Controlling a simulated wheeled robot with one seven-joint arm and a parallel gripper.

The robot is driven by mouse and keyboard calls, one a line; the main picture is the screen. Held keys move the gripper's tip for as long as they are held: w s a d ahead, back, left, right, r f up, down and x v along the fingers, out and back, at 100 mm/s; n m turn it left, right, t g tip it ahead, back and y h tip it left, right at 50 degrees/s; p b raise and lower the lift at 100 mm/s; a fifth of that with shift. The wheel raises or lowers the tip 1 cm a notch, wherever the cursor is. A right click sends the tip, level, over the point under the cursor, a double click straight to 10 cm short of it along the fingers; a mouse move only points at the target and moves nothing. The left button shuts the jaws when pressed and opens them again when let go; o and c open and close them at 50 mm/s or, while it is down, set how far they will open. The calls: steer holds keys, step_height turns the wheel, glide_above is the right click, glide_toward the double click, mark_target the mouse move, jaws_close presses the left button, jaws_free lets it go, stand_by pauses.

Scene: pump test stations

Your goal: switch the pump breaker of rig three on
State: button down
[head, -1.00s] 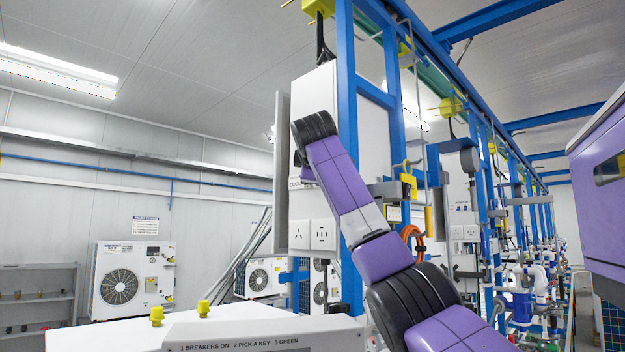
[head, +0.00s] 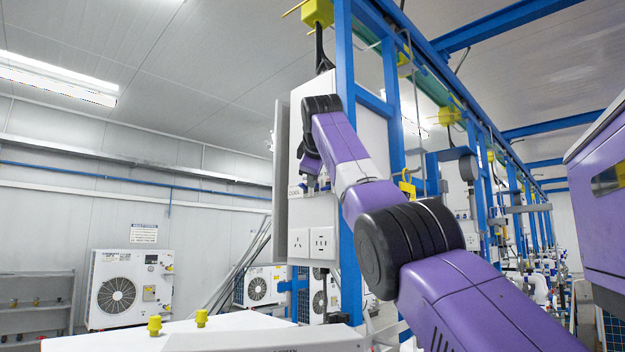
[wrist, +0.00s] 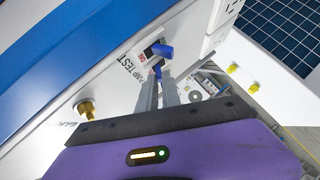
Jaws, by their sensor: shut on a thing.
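In the wrist view, a white panel lettered "PUMP TEST" carries a small breaker (wrist: 149,54) with red marking and a blue lever (wrist: 163,50). My gripper (wrist: 158,78) reaches the breaker, its narrow grey fingers close together and shut on the blue lever. The fingertips partly cover the breaker, so I cannot tell the lever's exact position. In the head view, my wrist is at the white cabinet (head: 375,130) on the blue frame; my fingertips and the breaker are hidden there. No rig number is readable.
A brass-coloured fitting (wrist: 87,108) sticks out of the panel beside my gripper. Sockets (head: 311,242) sit below the cabinet. A grey door-like panel (head: 281,180) stands at its left edge. A white console (head: 215,335) with yellow knobs (head: 155,325) is in front.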

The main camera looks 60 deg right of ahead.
steer(key=shift+f, duration=0.2)
steer(key=c, duration=1.5)
jaws_free()
steer(key=shift+c, duration=0.2)
steer(key=shift+r, duration=0.1)
steer(key=shift+r, duration=0.1)
